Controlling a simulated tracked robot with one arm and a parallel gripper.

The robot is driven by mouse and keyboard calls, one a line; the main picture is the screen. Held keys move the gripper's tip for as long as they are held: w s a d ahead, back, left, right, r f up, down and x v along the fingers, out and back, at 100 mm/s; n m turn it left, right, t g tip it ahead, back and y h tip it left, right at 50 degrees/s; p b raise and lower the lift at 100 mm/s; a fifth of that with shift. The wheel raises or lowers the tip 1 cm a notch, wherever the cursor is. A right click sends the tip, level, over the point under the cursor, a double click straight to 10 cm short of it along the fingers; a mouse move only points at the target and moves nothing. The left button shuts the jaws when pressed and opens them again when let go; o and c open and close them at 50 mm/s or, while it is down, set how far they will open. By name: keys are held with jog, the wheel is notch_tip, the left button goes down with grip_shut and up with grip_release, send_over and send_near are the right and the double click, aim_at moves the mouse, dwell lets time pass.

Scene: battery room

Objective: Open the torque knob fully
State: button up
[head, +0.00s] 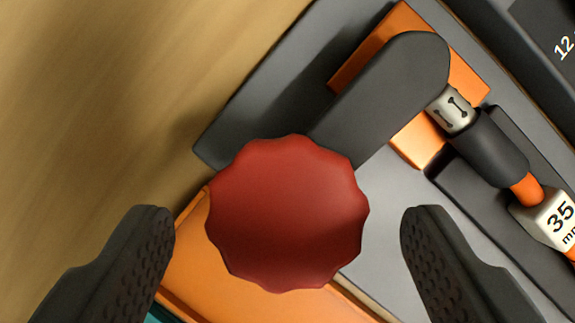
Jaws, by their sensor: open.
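The torque knob (287,214) is a dark red disc with a scalloped edge, in the middle of the head view. A dark grey arm (385,95) runs from behind it to the upper right. My gripper (288,225) is open. Its two black textured fingers stand to the left and right of the knob, with a visible gap on each side. Neither finger appears to touch the knob. What lies under the knob is hidden.
An orange block (413,145) sits under the grey arm. A black cable fitting (488,145) with an orange cable and a white "35" tag (550,216) is at the right. An orange surface (215,270) lies below the knob. Bare wood-coloured surface (90,100) fills the left.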

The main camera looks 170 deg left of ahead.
jog(key=shift+w+f, duration=0.25)
jog(key=shift+f, duration=0.4)
jog(key=c, duration=1.2)
jog(key=shift+a, duration=0.3)
jog(key=shift+c, duration=0.9)
jog(key=shift+d+r, duration=0.1)
